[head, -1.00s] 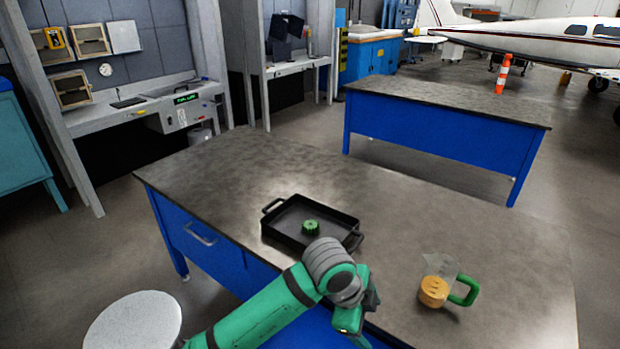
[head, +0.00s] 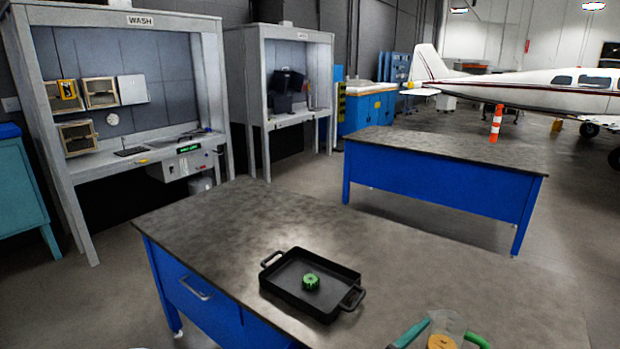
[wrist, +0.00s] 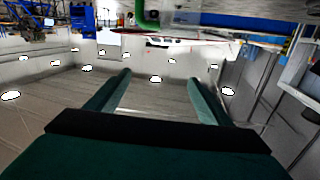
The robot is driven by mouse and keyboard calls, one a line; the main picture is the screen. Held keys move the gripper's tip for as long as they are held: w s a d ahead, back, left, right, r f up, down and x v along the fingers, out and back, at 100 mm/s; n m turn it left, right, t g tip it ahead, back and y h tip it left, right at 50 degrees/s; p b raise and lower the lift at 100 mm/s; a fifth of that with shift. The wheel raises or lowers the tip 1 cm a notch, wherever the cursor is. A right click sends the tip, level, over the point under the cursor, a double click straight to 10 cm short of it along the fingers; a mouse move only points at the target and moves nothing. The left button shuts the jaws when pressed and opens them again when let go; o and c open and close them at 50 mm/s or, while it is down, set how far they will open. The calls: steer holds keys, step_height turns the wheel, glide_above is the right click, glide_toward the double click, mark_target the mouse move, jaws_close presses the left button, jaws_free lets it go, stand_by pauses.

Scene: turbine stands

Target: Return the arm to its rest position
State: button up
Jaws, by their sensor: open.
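My gripper (wrist: 159,78) shows in the wrist view with its two dark teal fingers wide apart and nothing between them. The wrist view is upside down and looks across the hangar, away from the bench top. In the head view most of my arm is out of frame. A small teal piece (head: 408,334) at the bottom edge, beside the jug, looks like part of my arm or gripper, but I cannot tell which.
A black tray (head: 345,272) with a green round part (head: 311,281) in it sits on the near workbench (head: 215,225). A clear jug (head: 447,323) with a green handle is cut off at the bottom edge. Another blue bench (head: 440,185) stands behind.

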steer(key=s+a+f+n+t+y, duration=0.5)
steer(key=s+a+f+n+y, duration=0.5)
steer(key=s+a+f+n, duration=0.45)
steer(key=s+a+f+m+y, duration=0.1)
steer(key=s+a+f, duration=0.1)
steer(key=s+a, duration=0.4)
steer(key=s+a+f+m+y, duration=0.2)
steer(key=s+a, duration=0.5)
steer(key=s, duration=0.7)
steer(key=shift+s+f+g+y, duration=0.25)
steer(key=shift+f+g+y, duration=0.05)
steer(key=shift+f, duration=0.25)
steer(key=shift+m, duration=0.25)
